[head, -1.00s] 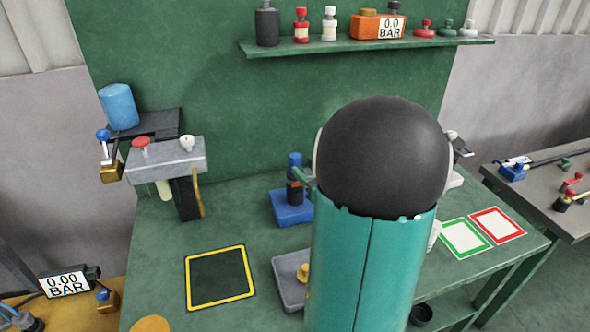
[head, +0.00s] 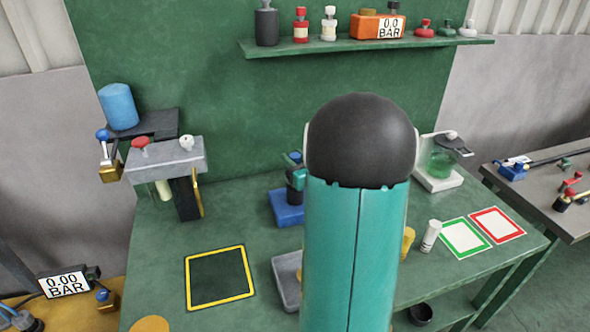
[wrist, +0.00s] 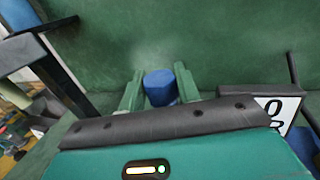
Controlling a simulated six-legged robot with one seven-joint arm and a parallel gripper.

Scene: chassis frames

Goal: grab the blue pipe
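The blue pipe (head: 295,157) stands upright toward the back of the green bench, above a blue base; my arm partly hides it in the head view. In the wrist view, the pipe's blue end (wrist: 160,86) is between the two green fingers of my gripper (wrist: 158,84). The fingers are apart, one on each side of the pipe. I see no clear grip on it, and whether either finger touches it is hard to tell.
A blue base (head: 286,207) is under the pipe. A grey stand (head: 165,160) is to the left, a yellow-edged dark square (head: 219,277) in front. A beaker of green liquid (head: 440,162) and a white cylinder (head: 430,236) are to the right.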

